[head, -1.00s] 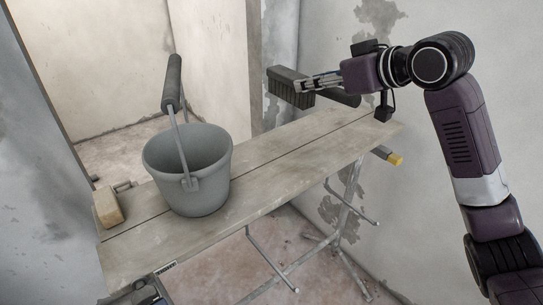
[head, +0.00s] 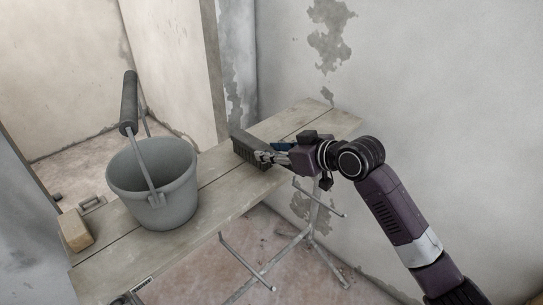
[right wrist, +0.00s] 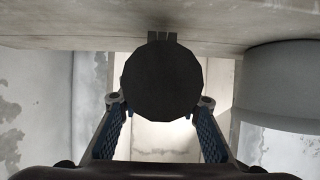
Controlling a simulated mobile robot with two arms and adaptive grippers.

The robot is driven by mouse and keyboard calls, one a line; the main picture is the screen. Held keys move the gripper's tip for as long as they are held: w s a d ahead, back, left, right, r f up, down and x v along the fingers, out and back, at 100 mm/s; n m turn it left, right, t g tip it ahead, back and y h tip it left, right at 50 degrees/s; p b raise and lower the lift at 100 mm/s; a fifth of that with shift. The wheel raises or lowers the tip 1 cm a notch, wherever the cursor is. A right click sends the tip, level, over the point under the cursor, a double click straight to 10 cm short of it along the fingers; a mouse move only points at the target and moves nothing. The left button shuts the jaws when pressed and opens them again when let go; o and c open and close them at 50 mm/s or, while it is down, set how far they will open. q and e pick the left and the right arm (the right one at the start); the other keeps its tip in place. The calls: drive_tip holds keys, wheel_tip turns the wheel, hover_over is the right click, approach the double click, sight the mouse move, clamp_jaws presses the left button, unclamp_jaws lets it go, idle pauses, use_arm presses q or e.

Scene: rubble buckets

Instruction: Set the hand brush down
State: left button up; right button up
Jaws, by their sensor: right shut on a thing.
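The hand brush (head: 247,150), dark with a long bristle block, is in my right gripper (head: 264,157) in the head view. The gripper is shut on it low over the plank bench (head: 222,188), right of the bucket. In the right wrist view the round black end of the hand brush (right wrist: 161,84) shows between the padded fingers of the right gripper (right wrist: 161,122), with the bench (right wrist: 70,32) close by at the top. I cannot tell whether the bristles touch the planks. My left gripper is not in view.
A grey bucket (head: 153,190) with a raised handle stands on the bench; it also shows in the right wrist view (right wrist: 285,85). Planks beyond the brush look free. A wall (head: 420,90) stands behind.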

drive_tip(key=shift+f, duration=1.1)
drive_tip(key=shift+f, duration=0.1)
drive_tip(key=o, duration=1.2)
drive_tip(key=shift+o, duration=0.2)
drive_tip(key=b+v, duration=0.2)
drive_tip(key=v, duration=0.9)
drive_tip(key=shift+f, duration=0.1)
drive_tip(key=shift+s+d+r, duration=0.35)
drive_tip(key=shift+s, duration=0.05)
